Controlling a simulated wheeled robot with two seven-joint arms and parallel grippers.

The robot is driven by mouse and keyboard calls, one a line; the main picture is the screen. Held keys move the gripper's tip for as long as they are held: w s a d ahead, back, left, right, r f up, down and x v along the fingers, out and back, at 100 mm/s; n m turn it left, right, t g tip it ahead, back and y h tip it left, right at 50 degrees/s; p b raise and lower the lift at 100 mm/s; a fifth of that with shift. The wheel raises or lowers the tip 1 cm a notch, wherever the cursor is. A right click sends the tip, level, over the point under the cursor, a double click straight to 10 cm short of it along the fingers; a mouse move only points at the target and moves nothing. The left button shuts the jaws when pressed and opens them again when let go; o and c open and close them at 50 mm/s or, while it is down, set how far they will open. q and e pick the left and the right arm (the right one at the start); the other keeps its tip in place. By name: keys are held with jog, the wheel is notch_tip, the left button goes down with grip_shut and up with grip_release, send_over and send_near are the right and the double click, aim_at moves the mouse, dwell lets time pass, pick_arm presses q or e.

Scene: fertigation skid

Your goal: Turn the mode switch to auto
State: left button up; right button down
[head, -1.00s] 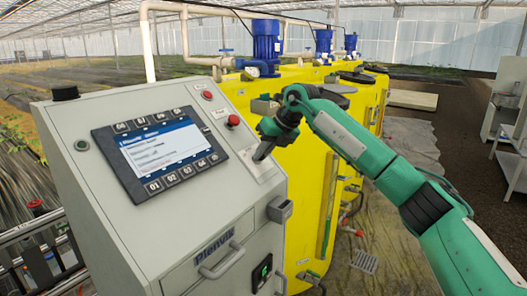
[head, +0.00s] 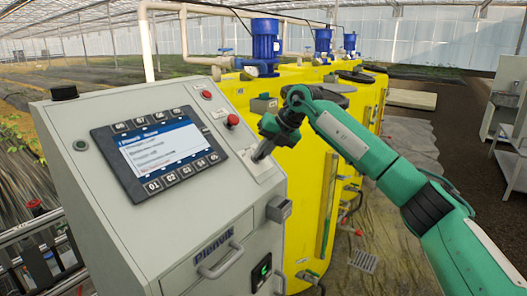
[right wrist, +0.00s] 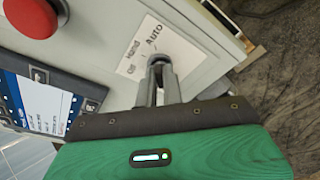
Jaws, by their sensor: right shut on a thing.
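The mode switch (right wrist: 159,62) sits on a white label plate (right wrist: 152,38) marked Hand, Off and Auto in the right wrist view. My right gripper (right wrist: 158,78) is shut on the switch knob, one finger on each side. The fingers cover most of the knob, so I cannot tell which mark it points to. In the head view my right gripper (head: 260,155) reaches the sloping face of the grey control cabinet (head: 205,215), right of the screen, and hides the switch. My left gripper is not in view.
A red button (right wrist: 34,17) is near the switch; in the head view a red button (head: 232,121) stands above the plate. The screen (head: 160,152) is to the left. Yellow tanks (head: 310,150) with blue pumps (head: 265,42) stand behind my right arm.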

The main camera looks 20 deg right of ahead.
jog(key=c, duration=1.5)
grip_release()
jog(key=shift+c, duration=0.2)
jog(key=shift+s+d+r, duration=0.15)
jog(key=shift+d+r, duration=0.1)
jog(key=shift+r, duration=0.2)
pick_arm(q)
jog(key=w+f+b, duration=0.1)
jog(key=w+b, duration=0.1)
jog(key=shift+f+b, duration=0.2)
jog(key=shift+b, duration=0.1)
pick_arm(e)
jog(key=v, duration=1.2)
jog(key=shift+r, duration=0.35)
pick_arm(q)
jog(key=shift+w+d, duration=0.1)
pick_arm(e)
jog(key=shift+s+d, duration=0.15)
